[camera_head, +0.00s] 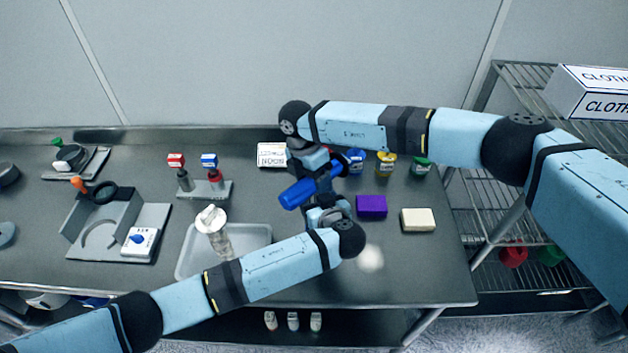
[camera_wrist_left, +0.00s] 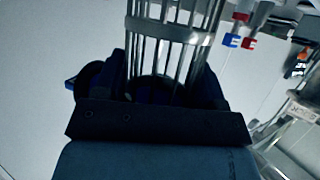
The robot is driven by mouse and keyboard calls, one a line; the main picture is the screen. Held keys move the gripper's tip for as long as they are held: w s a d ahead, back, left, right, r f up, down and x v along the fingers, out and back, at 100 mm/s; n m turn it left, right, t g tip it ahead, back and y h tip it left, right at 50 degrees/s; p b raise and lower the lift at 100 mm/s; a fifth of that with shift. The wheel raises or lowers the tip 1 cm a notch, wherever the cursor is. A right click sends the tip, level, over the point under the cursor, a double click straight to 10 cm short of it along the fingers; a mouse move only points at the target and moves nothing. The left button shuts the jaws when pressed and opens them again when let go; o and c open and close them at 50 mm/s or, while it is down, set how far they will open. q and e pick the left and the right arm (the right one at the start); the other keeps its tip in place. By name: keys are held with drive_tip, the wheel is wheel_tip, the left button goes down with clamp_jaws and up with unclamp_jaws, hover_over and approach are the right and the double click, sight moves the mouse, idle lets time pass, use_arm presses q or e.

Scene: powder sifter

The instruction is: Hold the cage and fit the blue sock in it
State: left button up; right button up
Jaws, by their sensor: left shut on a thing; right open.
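The metal cage (camera_wrist_left: 172,45) has upright bars and a band. In the left wrist view it stands between the dark fingers of my left gripper (camera_wrist_left: 155,92), which is shut on it. In the head view my left gripper (camera_head: 322,212) is over the middle of the table, and I cannot make out the cage there. A long blue tube, seemingly the blue sock (camera_head: 302,192), lies tilted between my two grippers. My right gripper (camera_head: 318,165) comes down from above beside the sock's upper end and is open. I cannot tell whether the sock touches the cage.
A grey tray (camera_head: 258,238) holds a pale-topped clear item (camera_head: 212,225). A purple block (camera_head: 371,206) and cream block (camera_head: 418,220) lie at right, below jars with blue, yellow (camera_head: 386,163) and green lids. A small rack (camera_head: 205,190) and fixture (camera_head: 150,220) stand left.

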drive_tip(key=v, duration=1.2)
drive_tip(key=shift+r, duration=0.35)
use_arm(q)
drive_tip(key=o, duration=1)
drive_tip(key=shift+o, duration=0.2)
